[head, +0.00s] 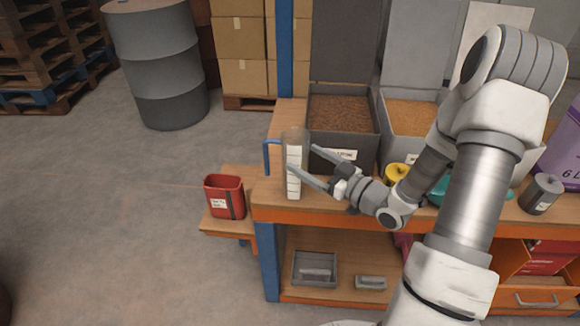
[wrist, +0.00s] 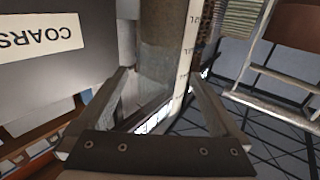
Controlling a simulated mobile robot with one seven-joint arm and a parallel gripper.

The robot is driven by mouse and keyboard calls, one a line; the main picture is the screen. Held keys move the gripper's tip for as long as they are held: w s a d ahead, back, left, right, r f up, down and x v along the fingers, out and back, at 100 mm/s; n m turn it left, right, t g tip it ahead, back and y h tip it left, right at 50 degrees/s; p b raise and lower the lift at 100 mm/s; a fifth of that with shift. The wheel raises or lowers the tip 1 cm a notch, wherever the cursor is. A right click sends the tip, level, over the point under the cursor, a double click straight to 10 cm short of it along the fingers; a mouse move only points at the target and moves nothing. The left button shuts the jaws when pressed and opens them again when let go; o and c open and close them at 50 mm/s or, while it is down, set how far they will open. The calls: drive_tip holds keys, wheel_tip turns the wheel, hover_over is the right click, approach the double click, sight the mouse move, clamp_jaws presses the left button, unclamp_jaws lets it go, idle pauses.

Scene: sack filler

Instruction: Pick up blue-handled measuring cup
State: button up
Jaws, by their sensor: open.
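The measuring cup (head: 294,182) is a tall, clear cylinder with a white marked strip. It stands upright at the left end of the wooden bench, with its blue handle (head: 270,144) on its left side. My gripper (head: 301,158) is open and reaches in from the right at about mid-height of the cup. One finger crosses in front of the cup, and the other is by its far right side. In the wrist view the cup (wrist: 187,62) shows between the spread fingers of my gripper (wrist: 163,85). I cannot tell whether either finger touches it.
A bin of brown grain (head: 343,112) stands close behind my gripper, with another bin (head: 410,116) to its right. A yellow item (head: 397,173) and a dark canister (head: 541,194) are farther right. A red container (head: 225,198) sits on a lower shelf at left.

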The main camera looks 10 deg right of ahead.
sight(294, 152)
drive_tip(key=x, duration=0.4)
drive_tip(key=shift+w+a+r+b, duration=0.2)
drive_tip(key=shift+a+r+b, duration=0.1)
drive_tip(key=shift+b, duration=0.1)
drive_tip(key=c, duration=1.2)
